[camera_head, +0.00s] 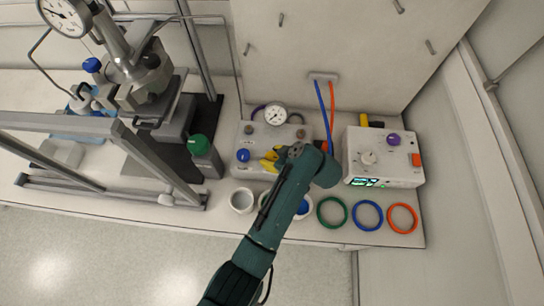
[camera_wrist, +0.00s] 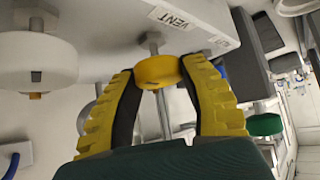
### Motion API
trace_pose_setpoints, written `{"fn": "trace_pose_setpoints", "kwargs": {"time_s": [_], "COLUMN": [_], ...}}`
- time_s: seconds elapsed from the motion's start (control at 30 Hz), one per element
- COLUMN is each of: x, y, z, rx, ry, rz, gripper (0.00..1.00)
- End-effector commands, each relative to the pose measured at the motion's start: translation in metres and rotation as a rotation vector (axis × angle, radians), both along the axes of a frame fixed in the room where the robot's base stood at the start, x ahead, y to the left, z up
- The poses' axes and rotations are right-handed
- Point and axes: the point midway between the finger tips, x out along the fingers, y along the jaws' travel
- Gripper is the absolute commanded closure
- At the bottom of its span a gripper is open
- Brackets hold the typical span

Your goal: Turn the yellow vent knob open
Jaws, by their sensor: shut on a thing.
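The yellow vent knob (camera_wrist: 158,71) is in the wrist view, on a metal stem below a panel edge with the label VENT (camera_wrist: 172,20). My gripper (camera_wrist: 157,75) has its two yellow ribbed fingers on either side of the knob, shut on it. In the head view my gripper (camera_head: 271,159) reaches the front of the grey box with the gauge (camera_head: 275,115). The knob is not clearly told apart from my yellow fingers there.
A blue knob (camera_head: 243,155) sits left of my gripper on the same box. A white control box (camera_head: 383,157) with knobs and a lit display stands to the right. Green, blue and orange rings (camera_head: 367,215) lie along the front edge.

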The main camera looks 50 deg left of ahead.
Motion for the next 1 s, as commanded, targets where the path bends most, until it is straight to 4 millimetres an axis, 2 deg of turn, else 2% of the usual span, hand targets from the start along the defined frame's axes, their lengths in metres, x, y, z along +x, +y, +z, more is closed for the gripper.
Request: {"fn": "trace_pose_setpoints", "kwargs": {"time_s": [0.03, 0.4, 0.43, 0.57, 0.87, 1.0], "x": [-0.001, -0.002, -0.002, -0.001, -0.001, 0.001], "y": [-0.001, -0.001, -0.001, -0.001, -0.001, -0.011], "z": [-0.005, -0.005, -0.005, -0.004, -0.001, 0.009], "rx": [-0.006, -0.007, -0.007, -0.005, -0.002, -0.001], "ry": [0.006, 0.007, 0.007, 0.006, 0.003, 0.001], "rz": [0.002, 0.005, 0.005, 0.005, 0.006, 0.003], "gripper": [0.91, 0.91, 0.53, 0.28, 0.27, 0.27]}}
